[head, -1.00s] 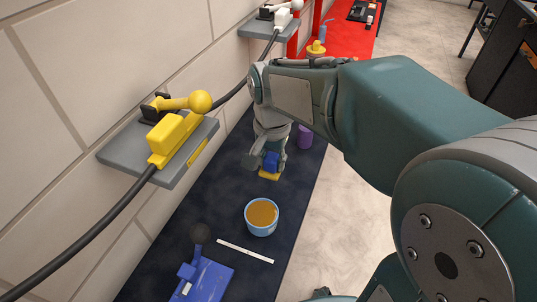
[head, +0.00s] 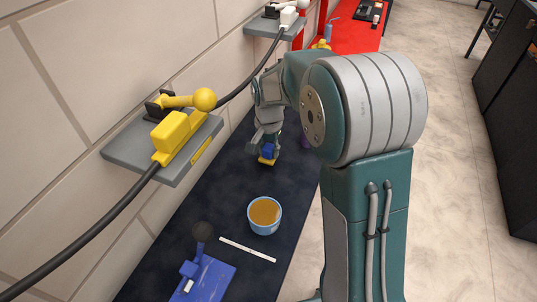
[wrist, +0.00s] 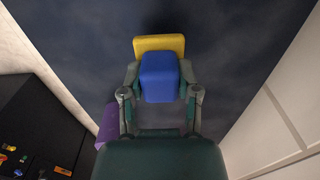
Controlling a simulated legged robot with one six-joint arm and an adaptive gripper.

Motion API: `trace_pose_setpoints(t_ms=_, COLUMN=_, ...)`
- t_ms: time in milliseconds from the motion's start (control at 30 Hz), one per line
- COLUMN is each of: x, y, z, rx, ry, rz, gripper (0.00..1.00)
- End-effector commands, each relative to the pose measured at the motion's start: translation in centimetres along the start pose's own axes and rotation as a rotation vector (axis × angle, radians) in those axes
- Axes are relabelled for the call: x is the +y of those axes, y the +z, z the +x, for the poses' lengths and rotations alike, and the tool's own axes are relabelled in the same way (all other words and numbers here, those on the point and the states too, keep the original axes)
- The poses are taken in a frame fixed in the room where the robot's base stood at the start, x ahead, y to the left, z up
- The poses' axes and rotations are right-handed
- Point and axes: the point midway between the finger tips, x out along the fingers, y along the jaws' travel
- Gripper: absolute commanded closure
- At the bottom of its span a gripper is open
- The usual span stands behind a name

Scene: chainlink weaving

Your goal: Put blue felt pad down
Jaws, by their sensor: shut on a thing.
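The blue felt pad (head: 269,151) is a blue block with a yellow slab at its far end. My gripper (head: 268,147) points down over the dark mat (head: 222,196) and is shut on the blue part. In the wrist view the blue felt pad (wrist: 160,72) sits between both fingers of my gripper (wrist: 160,88), with the yellow slab beyond the fingertips. I cannot tell whether the yellow slab touches the mat.
A blue cup of orange-brown content (head: 265,213), a white strip (head: 247,250) and a blue clamp-like tool (head: 205,279) lie nearer. A purple object (wrist: 109,125) stands beside my gripper. A grey wall shelf (head: 130,152) bears a yellow lever. Mat between cup and gripper is clear.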

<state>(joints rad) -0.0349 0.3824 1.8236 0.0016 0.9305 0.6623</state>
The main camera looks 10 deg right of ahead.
Motion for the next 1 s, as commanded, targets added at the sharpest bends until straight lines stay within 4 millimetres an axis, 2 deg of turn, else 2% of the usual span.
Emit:
trace_pose_setpoints(t_ms=33, x=0.1, y=0.1, z=0.9, rx=-0.004, ry=0.003, rz=0.0, gripper=0.96)
trace_pose_setpoints(t_ms=133, x=0.1, y=0.1, z=2.1, rx=-0.003, ry=0.002, rz=0.0, gripper=0.96)
trace_pose_setpoints(t_ms=467, x=0.0, y=0.1, z=2.4, rx=-0.001, ry=0.001, rz=0.0, gripper=0.96)
trace_pose_setpoints(t_ms=500, x=0.0, y=0.1, z=2.3, rx=-0.001, ry=0.001, rz=0.0, gripper=0.4)
trace_pose_setpoints(t_ms=533, x=0.0, y=0.1, z=2.3, rx=-0.001, ry=0.001, rz=0.0, gripper=0.27)
trace_pose_setpoints(t_ms=567, x=0.0, y=0.1, z=2.3, rx=-0.001, ry=0.001, rz=0.0, gripper=0.24)
trace_pose_setpoints(t_ms=1000, x=0.0, y=0.1, z=1.8, rx=0.0, ry=0.0, rz=0.0, gripper=0.24)
